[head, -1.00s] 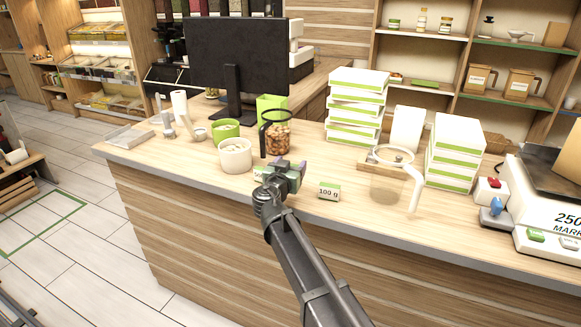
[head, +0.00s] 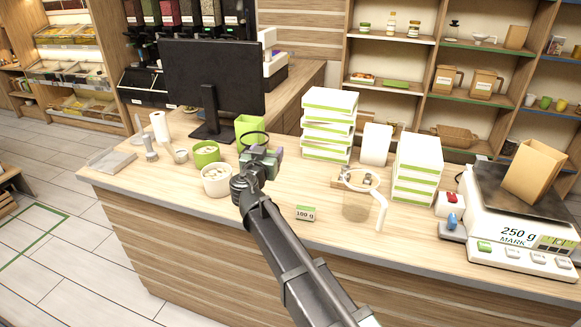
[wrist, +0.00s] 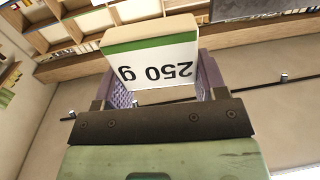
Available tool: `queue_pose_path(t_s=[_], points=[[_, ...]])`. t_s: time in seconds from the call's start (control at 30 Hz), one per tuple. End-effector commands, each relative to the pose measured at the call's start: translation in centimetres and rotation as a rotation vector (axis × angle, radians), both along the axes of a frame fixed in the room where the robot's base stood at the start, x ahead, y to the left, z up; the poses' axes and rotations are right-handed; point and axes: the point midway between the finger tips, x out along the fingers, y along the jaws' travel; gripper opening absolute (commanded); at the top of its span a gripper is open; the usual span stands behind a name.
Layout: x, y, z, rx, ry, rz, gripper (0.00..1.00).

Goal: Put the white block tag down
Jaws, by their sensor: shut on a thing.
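My gripper (head: 262,158) is above the counter, in front of the jar of nuts. It is shut on a white block tag (wrist: 152,62) with a green stripe and "250 g" on its face. In the wrist view the tag sits between the purple fingers (wrist: 165,82), its print upside down. In the head view I cannot make out the held tag clearly behind my gripper. Another white tag (head: 305,213), marked "100 g" with a green top, stands on the counter (head: 250,222) near the front edge.
The front strip of counter is mostly clear.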

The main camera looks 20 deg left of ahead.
Motion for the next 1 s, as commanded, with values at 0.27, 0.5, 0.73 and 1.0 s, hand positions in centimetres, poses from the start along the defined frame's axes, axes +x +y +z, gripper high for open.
queue_pose_path(t_s=[0.27, 0.5, 0.73, 1.0], points=[[0.0, 0.0, -9.1, 0.000, 0.000, 0.000, 0.42], [0.0, 0.0, -15.7, 0.000, 0.000, 0.000, 0.42], [0.0, 0.0, -16.2, 0.000, 0.000, 0.000, 0.42], [0.0, 0.0, -19.5, 0.000, 0.000, 0.000, 0.42]])
